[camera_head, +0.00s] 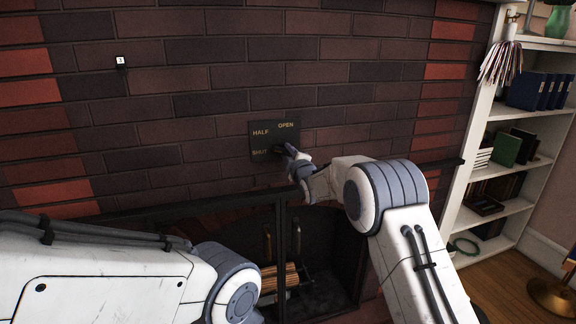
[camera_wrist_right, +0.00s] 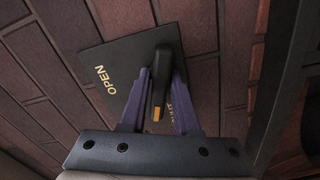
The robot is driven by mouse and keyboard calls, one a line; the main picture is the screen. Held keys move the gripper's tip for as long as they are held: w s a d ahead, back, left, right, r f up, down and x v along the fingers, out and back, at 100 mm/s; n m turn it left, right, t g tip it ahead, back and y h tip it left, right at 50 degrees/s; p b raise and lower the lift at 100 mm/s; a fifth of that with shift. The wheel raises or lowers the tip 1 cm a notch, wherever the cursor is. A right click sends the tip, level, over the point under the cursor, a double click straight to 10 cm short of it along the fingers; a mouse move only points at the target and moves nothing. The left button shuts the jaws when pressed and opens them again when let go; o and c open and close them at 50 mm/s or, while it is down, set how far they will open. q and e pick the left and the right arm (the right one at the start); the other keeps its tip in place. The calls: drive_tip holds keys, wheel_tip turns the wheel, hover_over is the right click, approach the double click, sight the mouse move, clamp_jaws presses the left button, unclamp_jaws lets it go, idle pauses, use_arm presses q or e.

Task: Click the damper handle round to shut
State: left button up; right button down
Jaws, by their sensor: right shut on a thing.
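The dark damper plate (camera_head: 263,138) is on the brick wall, lettered OPEN at top right, HALF at top left and SHUT lower left. The black damper handle (camera_wrist_right: 159,84) has an orange mark near its tip. My right gripper (camera_head: 284,150) is at the plate, covering much of the handle in the head view. In the right wrist view its two purple fingers (camera_wrist_right: 163,88) are closed on either side of the handle. The handle's tip lies beside partly hidden lettering, apparently SHUT; its exact angle is hard to tell. My left gripper is out of view.
Below the plate is the fireplace opening with a dark frame (camera_head: 283,240) and stacked logs (camera_head: 279,277). A small white tag (camera_head: 120,61) is on the bricks at upper left. A white bookshelf (camera_head: 476,165) stands at right.

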drive_tip(key=shift+f+n+b, duration=0.3)
drive_tip(key=shift+n+b, duration=0.8)
drive_tip(key=shift+b, duration=0.15)
drive_tip(key=shift+r+n+b, duration=0.1)
drive_tip(key=shift+n+b, duration=0.75)
drive_tip(key=shift+n, duration=0.05)
drive_tip(key=c, duration=0.8)
unclamp_jaws()
drive_tip(key=shift+o, duration=0.2)
drive_tip(key=shift+r, duration=0.1)
drive_tip(key=b+v, duration=0.1)
drive_tip(key=v, duration=0.9)
drive_tip(key=shift+s+b, duration=0.25)
drive_tip(key=shift+b, duration=0.05)
